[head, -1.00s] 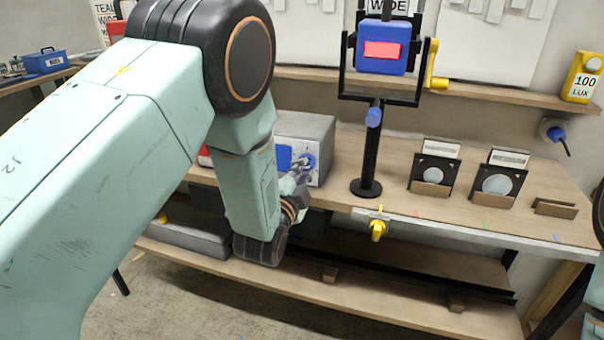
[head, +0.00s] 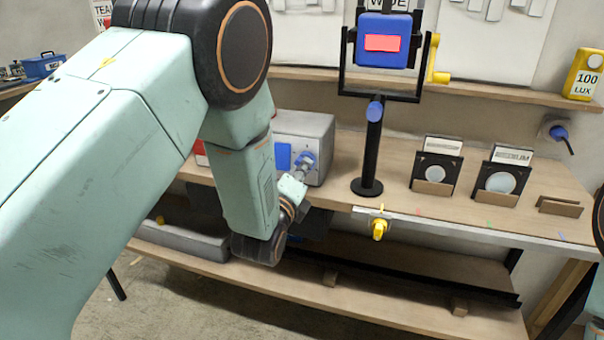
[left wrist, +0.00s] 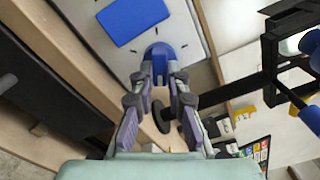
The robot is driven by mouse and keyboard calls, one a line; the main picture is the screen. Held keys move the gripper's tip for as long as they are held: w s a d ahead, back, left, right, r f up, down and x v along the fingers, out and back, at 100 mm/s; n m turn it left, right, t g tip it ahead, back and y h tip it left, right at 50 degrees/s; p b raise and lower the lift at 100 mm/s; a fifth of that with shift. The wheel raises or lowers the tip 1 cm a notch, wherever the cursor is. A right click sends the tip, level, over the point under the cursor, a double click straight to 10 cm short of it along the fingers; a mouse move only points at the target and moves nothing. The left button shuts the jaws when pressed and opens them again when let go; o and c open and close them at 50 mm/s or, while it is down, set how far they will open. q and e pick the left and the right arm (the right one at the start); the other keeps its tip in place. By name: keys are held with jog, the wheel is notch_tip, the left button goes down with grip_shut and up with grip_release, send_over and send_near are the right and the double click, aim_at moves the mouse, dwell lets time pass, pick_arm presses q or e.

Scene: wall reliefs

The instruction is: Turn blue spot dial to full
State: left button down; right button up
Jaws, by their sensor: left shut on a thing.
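The blue dial (head: 307,157) sits on the front face of a grey box (head: 316,127) on the bench, right of a blue panel (head: 283,157). In the left wrist view the dial (left wrist: 158,48) shows between the fingertips, with dark tick marks on the pale face around it. My left gripper (head: 303,166) is shut on the dial; its two fingers (left wrist: 159,72) lie on either side of it. The fingers partly cover the dial, and I cannot read its setting. My right gripper is out of view.
A blue lamp with a red front (head: 382,43) hangs in a black stand (head: 372,150) right of the box. A yellow knob (head: 379,229) is at the bench edge. Two framed discs (head: 434,170) stand farther right. A yellow lux meter (head: 583,76) is on the shelf.

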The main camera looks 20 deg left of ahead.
pick_arm(q)
jog(key=shift+f+m+b, duration=0.1)
jog(key=shift+m+b, duration=0.25)
jog(key=shift+m, duration=1.55)
jog(key=c, duration=1.3)
grip_release()
jog(key=s, duration=1.2)
jog(key=shift+a, duration=0.1)
